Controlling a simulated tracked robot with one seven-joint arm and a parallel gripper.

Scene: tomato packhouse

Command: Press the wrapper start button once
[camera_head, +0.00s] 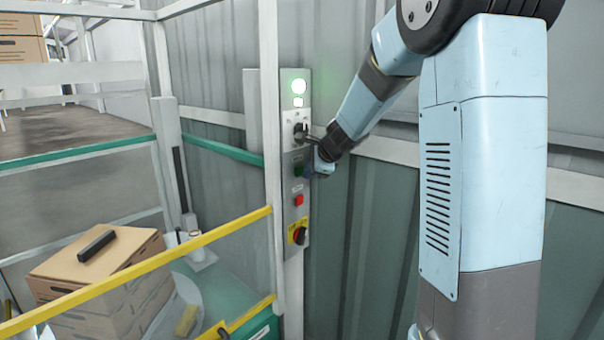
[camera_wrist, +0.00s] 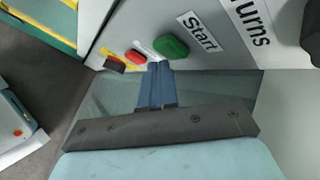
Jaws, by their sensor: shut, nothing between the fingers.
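The control panel (camera_head: 296,150) is a tall grey plate on a white post. The green start button (camera_head: 299,171) sits mid-panel; in the wrist view the green button (camera_wrist: 171,46) is beside a "Start" label. My gripper (camera_head: 312,170) is at the panel's right side, level with the green button. In the wrist view my gripper (camera_wrist: 159,65) is shut and empty, its blue fingertips just below the green button in the picture. I cannot tell whether they touch it. The red button (camera_wrist: 135,57) is to the left of the green one.
A lit green lamp (camera_head: 298,86) tops the panel, with a black selector knob (camera_head: 299,130) under it. A red button (camera_head: 299,200) and a yellow-backed rotary switch (camera_head: 298,234) sit lower. A yellow rail (camera_head: 150,264) and a carton stack (camera_head: 100,265) stand left.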

